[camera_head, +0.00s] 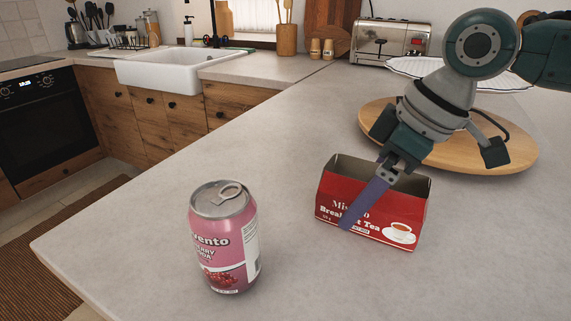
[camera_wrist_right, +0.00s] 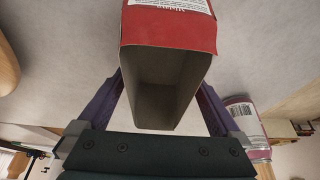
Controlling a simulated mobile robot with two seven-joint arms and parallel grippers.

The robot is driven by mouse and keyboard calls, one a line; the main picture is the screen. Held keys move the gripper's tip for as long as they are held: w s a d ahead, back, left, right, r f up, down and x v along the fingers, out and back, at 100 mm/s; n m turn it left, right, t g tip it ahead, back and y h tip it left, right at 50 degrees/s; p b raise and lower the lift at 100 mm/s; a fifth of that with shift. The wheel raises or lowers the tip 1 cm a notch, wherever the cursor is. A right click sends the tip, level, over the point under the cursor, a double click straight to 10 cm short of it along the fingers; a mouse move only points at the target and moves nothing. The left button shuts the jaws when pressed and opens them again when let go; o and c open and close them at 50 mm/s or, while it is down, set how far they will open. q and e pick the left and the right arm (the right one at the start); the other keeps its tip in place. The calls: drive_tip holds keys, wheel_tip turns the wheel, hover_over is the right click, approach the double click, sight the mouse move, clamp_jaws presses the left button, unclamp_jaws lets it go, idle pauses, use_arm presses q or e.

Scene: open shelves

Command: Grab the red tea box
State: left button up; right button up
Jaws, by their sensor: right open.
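The red tea box (camera_head: 395,215) stands on the grey counter, with its white lettering and a teacup picture facing the head camera. Its top looks open, showing a dull grey-brown inside. In the wrist view the box (camera_wrist_right: 170,28) lies between the two purple fingers of my right gripper (camera_wrist_right: 162,84). In the head view my right gripper (camera_head: 365,203) reaches down over the box, with one finger in front of its printed face. The other finger is hidden there. The gripper is open, and contact with the box cannot be told. My left gripper is not in view.
A pink soda can (camera_head: 224,240) stands upright on the counter left of the box. A round wooden board (camera_head: 515,155) lies behind the box to the right, near a white plate (camera_head: 405,66). A toaster (camera_head: 390,42) stands farther back. The counter's left edge is near the can.

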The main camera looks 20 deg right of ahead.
drive_tip(key=shift+f, duration=0.2)
idle(0.6)
drive_tip(key=c, duration=1.1)
drive_tip(key=shift+c, duration=0.2)
